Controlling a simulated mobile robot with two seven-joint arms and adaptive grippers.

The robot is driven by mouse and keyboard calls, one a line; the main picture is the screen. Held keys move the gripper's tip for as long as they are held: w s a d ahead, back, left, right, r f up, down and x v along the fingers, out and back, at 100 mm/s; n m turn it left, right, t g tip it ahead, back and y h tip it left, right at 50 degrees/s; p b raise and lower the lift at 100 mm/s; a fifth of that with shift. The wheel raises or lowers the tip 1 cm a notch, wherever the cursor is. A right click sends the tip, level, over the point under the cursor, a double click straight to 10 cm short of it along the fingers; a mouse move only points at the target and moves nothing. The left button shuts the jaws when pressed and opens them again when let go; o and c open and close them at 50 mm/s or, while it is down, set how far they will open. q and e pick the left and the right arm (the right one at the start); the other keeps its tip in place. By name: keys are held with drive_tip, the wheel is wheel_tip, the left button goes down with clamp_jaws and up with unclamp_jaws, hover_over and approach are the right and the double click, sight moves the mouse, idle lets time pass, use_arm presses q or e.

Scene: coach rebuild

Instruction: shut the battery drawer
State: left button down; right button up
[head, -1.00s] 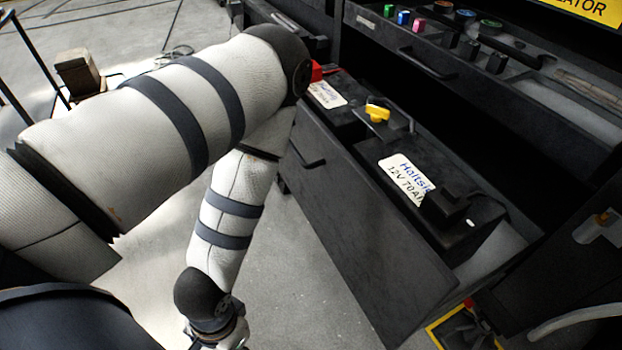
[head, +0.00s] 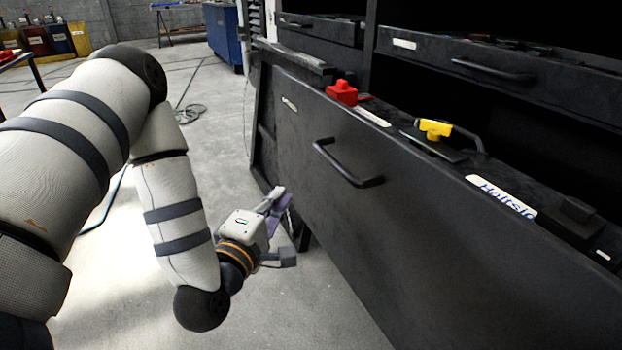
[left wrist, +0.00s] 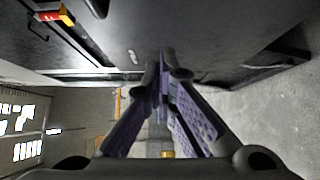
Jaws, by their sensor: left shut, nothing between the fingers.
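The battery drawer (head: 400,230) is a wide black drawer, standing pulled out of the dark rack in the head view. Its front has a black bar handle (head: 345,165). Over its top edge show a red block (head: 341,93), a yellow key-like knob (head: 434,129) and a white hand-lettered label (head: 500,198). My left gripper (head: 282,205) is shut and empty, left of and below the handle, near the drawer front. A gap or touch cannot be told. In the left wrist view its purple-padded fingers (left wrist: 163,65) converge near a dark panel. My right gripper is not in view.
An upper drawer (head: 520,90) with its own handle sits above in the rack. Bare concrete floor (head: 290,300) lies left of and below the drawer front. A cable (head: 188,112) lies on the floor. A blue cabinet (head: 222,35) stands far behind.

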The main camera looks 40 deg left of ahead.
use_arm(q)
approach(319, 159)
drive_tip(key=a, duration=0.3)
drive_tip(key=w, duration=0.2)
drive_tip(key=w+d+b, duration=0.1)
drive_tip(key=w, duration=0.1)
drive_tip(key=shift+w+d, duration=0.1)
drive_tip(key=shift+d, duration=0.05)
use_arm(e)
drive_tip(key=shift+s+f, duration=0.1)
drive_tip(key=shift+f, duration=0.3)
